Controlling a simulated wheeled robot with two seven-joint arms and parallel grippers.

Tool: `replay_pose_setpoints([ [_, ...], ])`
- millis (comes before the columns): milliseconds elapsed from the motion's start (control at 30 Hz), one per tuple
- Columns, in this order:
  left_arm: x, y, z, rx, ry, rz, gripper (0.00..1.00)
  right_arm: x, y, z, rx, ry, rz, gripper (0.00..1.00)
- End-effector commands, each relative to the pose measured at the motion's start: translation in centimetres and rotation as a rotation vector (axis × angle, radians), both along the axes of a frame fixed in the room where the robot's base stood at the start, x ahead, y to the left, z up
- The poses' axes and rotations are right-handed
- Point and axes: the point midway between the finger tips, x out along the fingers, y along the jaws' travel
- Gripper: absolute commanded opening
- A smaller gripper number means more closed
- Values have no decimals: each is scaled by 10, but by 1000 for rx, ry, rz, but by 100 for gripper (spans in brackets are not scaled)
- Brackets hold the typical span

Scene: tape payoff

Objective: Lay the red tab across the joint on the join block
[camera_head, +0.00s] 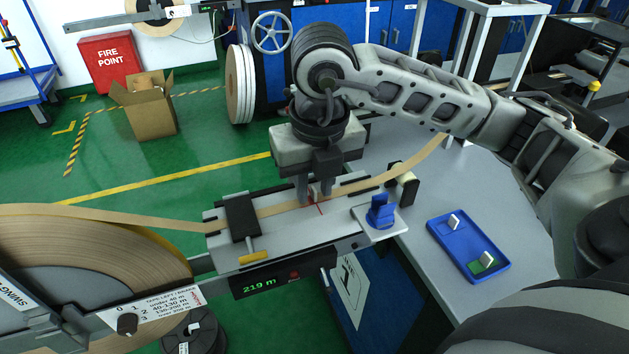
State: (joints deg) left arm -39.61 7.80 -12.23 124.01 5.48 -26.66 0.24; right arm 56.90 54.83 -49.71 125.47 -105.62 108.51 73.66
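The join block (285,238) is a pale grey plate at centre, with the tan tape (272,209) running along it. My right gripper (315,196) points down over the middle of the block, its fingers close around a small white grip. A bit of red, the red tab (310,203), shows at the fingertips, low at the tape; whether it touches the tape is hard to tell. A thin red line also shows on the block there. The fingers hide the joint itself. My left gripper is not in view.
A black clamp (242,217) with a yellow handle crosses the block's left end. A blue knob piece (380,212) stands at its right. A blue tray (469,247) holds a green tab (483,264) and another white grip. A tape reel (90,260) stands left.

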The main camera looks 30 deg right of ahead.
Motion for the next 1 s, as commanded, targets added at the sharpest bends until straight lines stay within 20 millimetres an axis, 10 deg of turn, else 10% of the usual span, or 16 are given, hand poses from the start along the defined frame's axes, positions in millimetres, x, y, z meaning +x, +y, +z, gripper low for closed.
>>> replay_pose_setpoints([
  [400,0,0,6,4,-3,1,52,0,1,12,2,-4,0,24],
  [1000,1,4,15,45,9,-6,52,-13,3,119,1,-2,-1,24],
])
